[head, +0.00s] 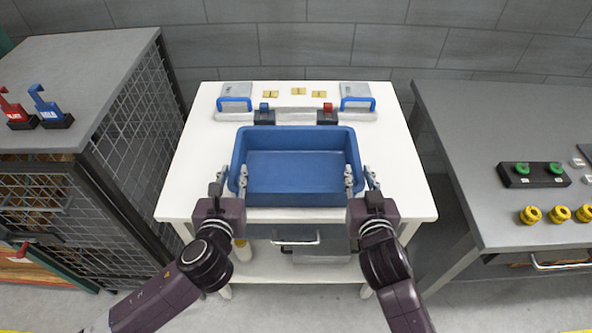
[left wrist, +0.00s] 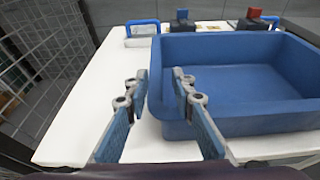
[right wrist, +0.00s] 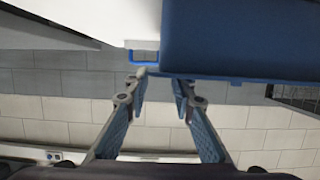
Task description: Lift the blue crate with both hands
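The blue crate (head: 295,199) sits upright and empty on the white table, near its front edge. My left gripper (head: 232,177) is open at the crate's left wall, one finger outside it and one over the inside. In the left wrist view, the crate (left wrist: 250,75) lies to the right, with the gap between the fingers (left wrist: 160,80) at its left rim. My right gripper (head: 360,177) is open at the right wall, also with a finger on either side. The right wrist view looks upside down; it shows the crate (right wrist: 240,40) beyond the parted fingertips (right wrist: 160,77). Contact cannot be told.
Behind the crate on the white table (head: 185,185) stand two blue-handled blocks (head: 235,90) (head: 358,90) and two small dark blocks with blue and red tops. A grey bench (head: 455,130) with green and yellow parts stands right; a mesh-sided cabinet (head: 90,65) stands left.

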